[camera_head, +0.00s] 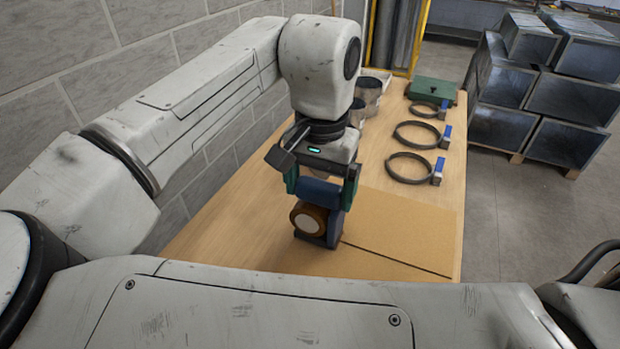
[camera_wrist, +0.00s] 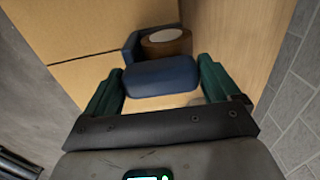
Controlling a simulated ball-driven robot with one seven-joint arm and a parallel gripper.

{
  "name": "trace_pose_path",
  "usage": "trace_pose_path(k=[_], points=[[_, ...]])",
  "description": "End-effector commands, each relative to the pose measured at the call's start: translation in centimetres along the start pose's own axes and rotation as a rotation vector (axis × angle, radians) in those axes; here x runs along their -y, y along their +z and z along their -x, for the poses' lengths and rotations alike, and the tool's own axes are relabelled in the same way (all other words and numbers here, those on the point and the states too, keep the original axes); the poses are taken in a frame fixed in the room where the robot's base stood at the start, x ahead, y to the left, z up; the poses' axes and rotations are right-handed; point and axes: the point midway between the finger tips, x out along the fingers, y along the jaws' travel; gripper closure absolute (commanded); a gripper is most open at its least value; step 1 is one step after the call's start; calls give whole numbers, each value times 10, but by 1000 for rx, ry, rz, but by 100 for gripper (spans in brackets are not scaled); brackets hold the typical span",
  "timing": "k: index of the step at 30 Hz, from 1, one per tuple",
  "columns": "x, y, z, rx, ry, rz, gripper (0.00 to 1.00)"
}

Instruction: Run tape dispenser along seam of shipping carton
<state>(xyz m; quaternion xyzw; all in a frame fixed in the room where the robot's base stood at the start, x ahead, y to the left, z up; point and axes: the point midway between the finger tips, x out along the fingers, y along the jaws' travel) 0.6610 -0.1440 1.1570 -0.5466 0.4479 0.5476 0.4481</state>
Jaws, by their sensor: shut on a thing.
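The blue tape dispenser (camera_head: 334,228) with its brown tape roll (camera_head: 308,219) is held upright in my gripper (camera_head: 322,188), whose green fingers are shut on the dispenser's handle. The wrist view shows the blue handle (camera_wrist: 162,76) between the two green fingers, with the roll (camera_wrist: 166,42) beyond it. The shipping carton (camera_head: 400,222) lies on the table under and to the right of the dispenser. A dark seam (camera_head: 398,259) runs across its top, with its left end by the dispenser. I cannot tell whether the dispenser touches the carton.
A block wall (camera_head: 110,60) stands along the left side. Metal ducts (camera_head: 568,96) are stacked on a pallet at the right, beyond open floor.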

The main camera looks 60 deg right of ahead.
Motion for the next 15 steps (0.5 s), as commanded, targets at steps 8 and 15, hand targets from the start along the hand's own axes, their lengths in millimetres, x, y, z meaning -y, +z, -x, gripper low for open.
trace_pose_path(k=[8,15], points=[[-9,0,0,-2,0,0,51],[-22,0,0,-1,2,-2,51]])
